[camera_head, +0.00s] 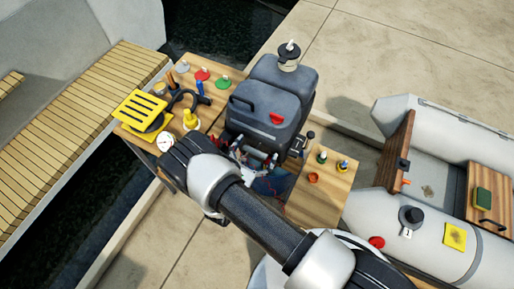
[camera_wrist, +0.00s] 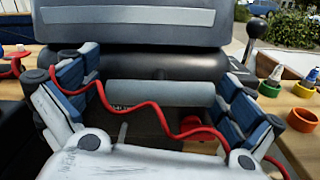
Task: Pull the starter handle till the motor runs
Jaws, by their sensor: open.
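The dark grey motor (camera_head: 270,92) stands in the middle of the head view. In the wrist view its cowl (camera_wrist: 130,20) fills the top. A grey-blue horizontal bar (camera_wrist: 160,93) on the motor's front, which looks like the starter handle, lies between my fingers. My gripper (camera_head: 258,162) is open at the motor's near side, with blue-padded fingers apart on either side of the bar in the wrist view (camera_wrist: 160,100). Neither finger clearly touches it. A wavy red cord (camera_wrist: 150,108) crosses in front of the bar. In the head view my arm and gripper hide the bar.
A wooden bench left of the motor holds a yellow slatted piece (camera_head: 140,110), a white gauge (camera_head: 165,142) and coloured caps. A small wooden shelf (camera_head: 322,196) with small pots is at right. A black-knobbed lever (camera_wrist: 254,32) rises beside the motor. A grey inflatable boat (camera_head: 420,235) lies farther right.

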